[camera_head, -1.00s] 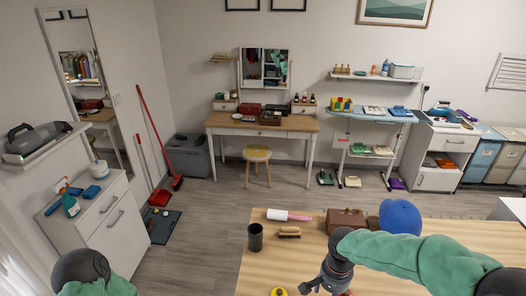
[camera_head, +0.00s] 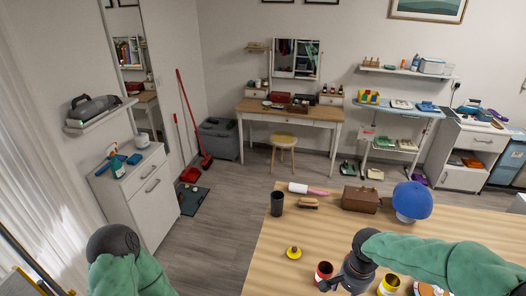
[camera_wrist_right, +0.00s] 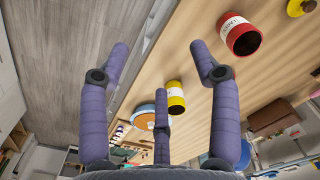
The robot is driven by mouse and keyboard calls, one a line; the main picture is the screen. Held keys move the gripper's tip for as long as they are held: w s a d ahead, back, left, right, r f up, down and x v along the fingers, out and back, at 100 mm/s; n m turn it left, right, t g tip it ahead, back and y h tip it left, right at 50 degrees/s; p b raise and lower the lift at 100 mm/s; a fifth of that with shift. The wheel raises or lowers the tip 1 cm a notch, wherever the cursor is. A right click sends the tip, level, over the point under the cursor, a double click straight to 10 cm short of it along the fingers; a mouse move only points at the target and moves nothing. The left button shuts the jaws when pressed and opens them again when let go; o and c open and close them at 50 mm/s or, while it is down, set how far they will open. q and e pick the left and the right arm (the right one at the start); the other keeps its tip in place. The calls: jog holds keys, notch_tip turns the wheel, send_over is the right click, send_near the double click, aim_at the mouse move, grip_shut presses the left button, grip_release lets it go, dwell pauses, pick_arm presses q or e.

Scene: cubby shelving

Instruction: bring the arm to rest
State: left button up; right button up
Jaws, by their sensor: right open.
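My right arm (camera_head: 430,255) comes in from the right over the wooden table and bends down at its dark joint. My right gripper (camera_head: 332,284) is low near the picture's bottom edge, beside a red can (camera_head: 324,270). In the right wrist view its purple fingers (camera_wrist_right: 160,52) are spread open with nothing between them. The red can (camera_wrist_right: 240,36) and a yellow can (camera_wrist_right: 176,98) lie beyond the fingers in that view, apart from them. My left arm (camera_head: 125,270) shows at the lower left; its gripper is out of view.
On the wooden table (camera_head: 275,240) are a dark cup (camera_head: 277,204), a lint roller (camera_head: 306,189), a brush (camera_head: 308,203), a brown box (camera_head: 360,199), a blue cap (camera_head: 412,200) and a yellow object (camera_head: 294,253).

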pick_arm(q)
notch_tip(320, 180, down, 14)
jog(key=b, duration=1.3)
jog(key=shift+w+b, duration=0.3)
jog(key=shift+w, duration=0.1)
pick_arm(e)
jog(key=s+a+f+n+y, duration=0.1)
jog(key=s+a+f+n, duration=0.1)
jog(key=f, duration=1.1)
jog(key=s+a+f+n+y, duration=0.1)
jog(key=s+a+f, duration=0.4)
jog(key=f, duration=0.8)
jog(key=s+a+f+n+y, duration=0.1)
jog(key=s+a+f+n, duration=0.2)
jog(key=a+f, duration=0.4)
notch_tip(320, 180, down, 6)
jog(key=shift+s+f+y, duration=0.15)
jog(key=shift+f+y, duration=0.1)
jog(key=shift+y, duration=0.15)
